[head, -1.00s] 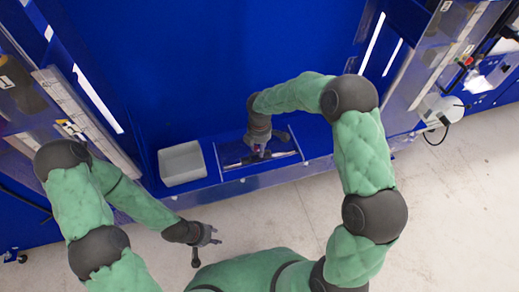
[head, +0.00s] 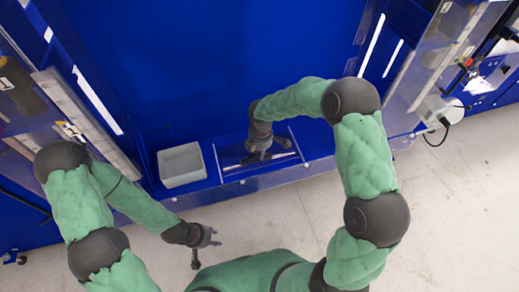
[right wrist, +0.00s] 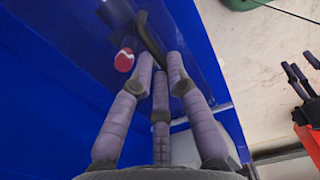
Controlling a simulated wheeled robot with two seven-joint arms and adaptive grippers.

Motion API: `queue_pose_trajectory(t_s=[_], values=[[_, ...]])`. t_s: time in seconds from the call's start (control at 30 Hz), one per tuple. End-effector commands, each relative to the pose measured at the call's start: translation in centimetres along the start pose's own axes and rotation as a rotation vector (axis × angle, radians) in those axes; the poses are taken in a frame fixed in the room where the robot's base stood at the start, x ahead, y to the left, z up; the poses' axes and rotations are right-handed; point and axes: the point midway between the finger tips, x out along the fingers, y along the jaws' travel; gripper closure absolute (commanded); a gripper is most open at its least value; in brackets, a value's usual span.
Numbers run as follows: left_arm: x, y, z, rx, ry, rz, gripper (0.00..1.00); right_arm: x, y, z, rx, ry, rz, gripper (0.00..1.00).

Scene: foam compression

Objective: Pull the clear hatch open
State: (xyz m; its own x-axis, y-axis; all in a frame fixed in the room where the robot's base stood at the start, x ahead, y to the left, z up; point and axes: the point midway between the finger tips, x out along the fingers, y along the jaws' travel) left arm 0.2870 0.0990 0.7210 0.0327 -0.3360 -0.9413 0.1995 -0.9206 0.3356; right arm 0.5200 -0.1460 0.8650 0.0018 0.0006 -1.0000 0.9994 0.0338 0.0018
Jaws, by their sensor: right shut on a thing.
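The clear hatch (head: 232,160) is a see-through panel low in the blue machine, right of a grey bin in the head view. A dark curved handle (right wrist: 148,38) shows in the right wrist view. My right gripper (head: 266,155) is at the hatch, and its fingers (right wrist: 160,68) are shut at the handle's lower end. The fingers hide part of the grip. How far the hatch stands from its frame is hard to tell. My left gripper (head: 207,240) is empty, its fingers spread, above the floor in front of the machine.
The grey bin (head: 181,166) stands on the ledge left of the hatch. A round red-and-white item (right wrist: 124,60) shows beside the handle. Blue walls and clear side panels enclose the work space. The pale floor (head: 440,215) in front is free.

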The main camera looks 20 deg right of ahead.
Motion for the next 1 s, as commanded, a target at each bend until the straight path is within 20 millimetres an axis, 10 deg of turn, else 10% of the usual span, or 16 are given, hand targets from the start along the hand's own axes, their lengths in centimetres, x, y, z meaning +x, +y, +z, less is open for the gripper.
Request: queue_pose_trajectory(t_s=[0.5, 0.97, 1.0], values=[[-0.5, 0.2, 0.0, 0.000, 0.000, 0.000, 0.60, 0.0, -10.4, 0.0, -0.001, -0.002, -0.004, 1.00], [-0.4, 0.2, 0.0, 0.000, 0.000, 0.000, 0.60, 0.0, -11.8, 0.0, 0.000, 0.000, -0.004, 1.00], [-0.4, 0.2, 0.0, 0.000, 0.000, 0.000, 0.60, 0.0, -11.8, 0.0, 0.000, 0.000, -0.004, 0.81]])
